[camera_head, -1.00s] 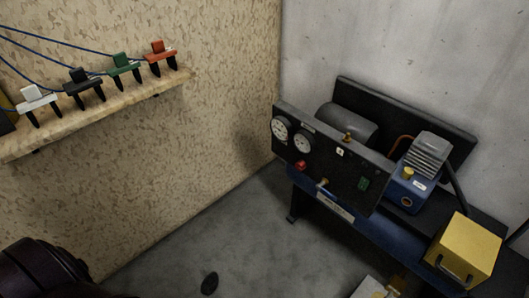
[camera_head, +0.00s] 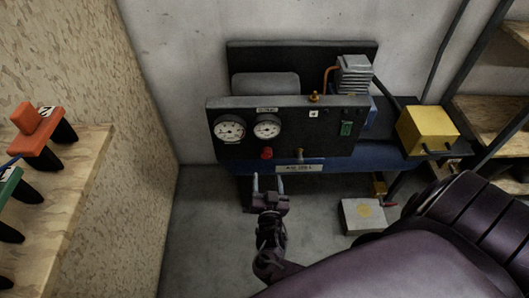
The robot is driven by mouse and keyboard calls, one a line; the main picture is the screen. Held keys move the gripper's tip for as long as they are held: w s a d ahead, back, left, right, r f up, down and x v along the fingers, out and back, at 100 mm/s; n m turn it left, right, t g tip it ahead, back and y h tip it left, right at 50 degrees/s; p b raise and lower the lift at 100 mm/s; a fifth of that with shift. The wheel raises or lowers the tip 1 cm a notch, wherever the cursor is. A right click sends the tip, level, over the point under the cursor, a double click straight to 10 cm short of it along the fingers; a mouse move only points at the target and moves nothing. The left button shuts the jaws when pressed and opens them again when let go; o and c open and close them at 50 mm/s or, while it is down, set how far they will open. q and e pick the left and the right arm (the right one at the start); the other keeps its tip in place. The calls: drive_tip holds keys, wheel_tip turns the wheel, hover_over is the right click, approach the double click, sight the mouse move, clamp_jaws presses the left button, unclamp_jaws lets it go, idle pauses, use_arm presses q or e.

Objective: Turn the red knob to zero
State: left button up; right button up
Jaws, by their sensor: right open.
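The red knob (camera_head: 266,153) sits on the front of a black panel (camera_head: 333,139), below two round white gauges, the left gauge (camera_head: 229,129) and the right gauge (camera_head: 267,127). My right gripper (camera_head: 268,184) is open and empty, below the knob in the picture, with its two fingers pointing up toward the panel. It appears apart from the knob. The knob's marking is too small to read. My left gripper is not in view.
A grey box (camera_head: 364,216) lies on the floor. A wooden shelf (camera_head: 75,185) juts from the left wall.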

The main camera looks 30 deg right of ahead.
sight(267, 156)
drive_tip(key=shift+m, duration=0.3)
drive_tip(key=x, duration=0.2)
drive_tip(key=r+x, duration=0.1)
drive_tip(key=x, duration=0.5)
drive_tip(key=shift+s+d+r, duration=0.1)
drive_tip(key=shift+r, duration=0.15)
drive_tip(key=shift+h, duration=0.3)
drive_tip(key=c, duration=1)
